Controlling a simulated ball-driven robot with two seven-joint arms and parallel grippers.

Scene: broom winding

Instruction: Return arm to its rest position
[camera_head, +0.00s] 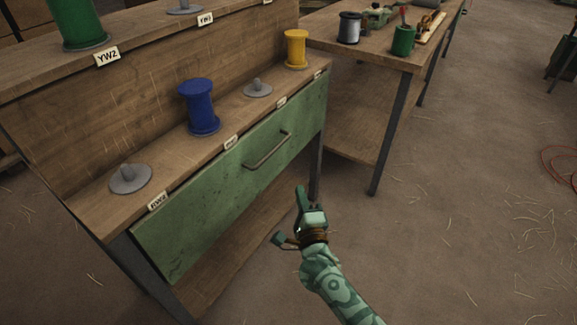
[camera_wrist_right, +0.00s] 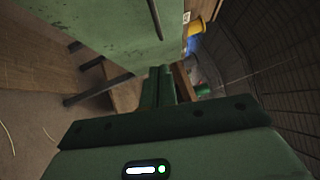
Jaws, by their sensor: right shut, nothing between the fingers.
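My right gripper (camera_head: 300,195) is in the lower middle of the head view, in front of the green drawer front (camera_head: 245,165) and apart from it. Its fingers also show in the right wrist view (camera_wrist_right: 158,88), side by side and shut, with nothing between them. My right arm comes in from the bottom of the head view. The left gripper is in neither view.
The workbench shelf holds a blue spool (camera_head: 199,105), a yellow spool (camera_head: 296,49) and empty grey spool holders (camera_head: 130,178). A green spool (camera_head: 78,22) stands on the upper shelf. A second table (camera_head: 400,55) stands behind. Open floor (camera_head: 460,200) lies to the right.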

